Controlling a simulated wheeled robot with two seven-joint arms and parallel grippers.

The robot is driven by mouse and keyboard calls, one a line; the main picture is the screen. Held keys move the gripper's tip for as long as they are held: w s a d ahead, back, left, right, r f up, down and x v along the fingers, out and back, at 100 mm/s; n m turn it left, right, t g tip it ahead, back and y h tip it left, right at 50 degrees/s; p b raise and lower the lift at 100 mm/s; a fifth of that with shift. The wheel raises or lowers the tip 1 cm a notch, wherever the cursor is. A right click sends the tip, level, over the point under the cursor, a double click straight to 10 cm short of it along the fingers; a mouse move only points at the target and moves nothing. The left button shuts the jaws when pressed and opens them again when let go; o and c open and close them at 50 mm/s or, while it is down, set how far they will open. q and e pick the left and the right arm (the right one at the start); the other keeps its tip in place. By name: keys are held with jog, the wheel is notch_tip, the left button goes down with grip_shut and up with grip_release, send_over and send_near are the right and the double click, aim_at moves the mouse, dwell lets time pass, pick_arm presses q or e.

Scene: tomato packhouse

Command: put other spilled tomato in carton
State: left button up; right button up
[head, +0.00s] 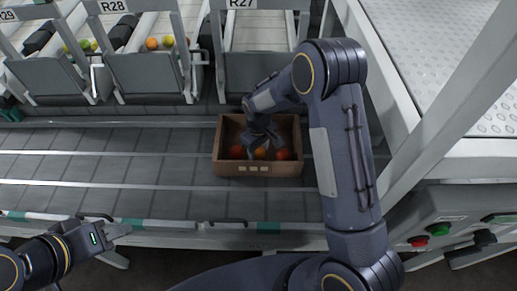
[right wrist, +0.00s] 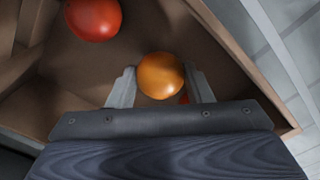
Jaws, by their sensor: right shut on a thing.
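The brown carton (head: 258,170) stands on the grey roller conveyor, and its inner wall fills much of the right wrist view (right wrist: 165,30). My right gripper (head: 258,146) reaches down into the carton. It is shut on an orange tomato (right wrist: 160,75), held between its two fingers; this tomato also shows in the head view (head: 260,154). A red tomato (head: 236,152) lies to the left in the carton and another red tomato (head: 283,154) to the right. A sliver of red shows behind the held tomato in the right wrist view. My left gripper (head: 113,234) is at the lower left, away from the carton; its finger gap is unclear.
Chutes labelled R28 (head: 150,72) and R27 (head: 258,55) stand behind the conveyor (head: 110,150); the R28 chute holds several tomatoes. A control box (head: 440,240) with red and green buttons is at the right. The conveyor left of the carton is clear.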

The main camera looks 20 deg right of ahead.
jog(key=shift+f+b, duration=0.5)
jog(key=shift+f, duration=0.1)
dwell(0.3)
jog(key=o, duration=0.8)
jog(key=c, duration=0.3)
jog(key=shift+r+p, duration=2.4)
jog(key=shift+r, duration=1.15)
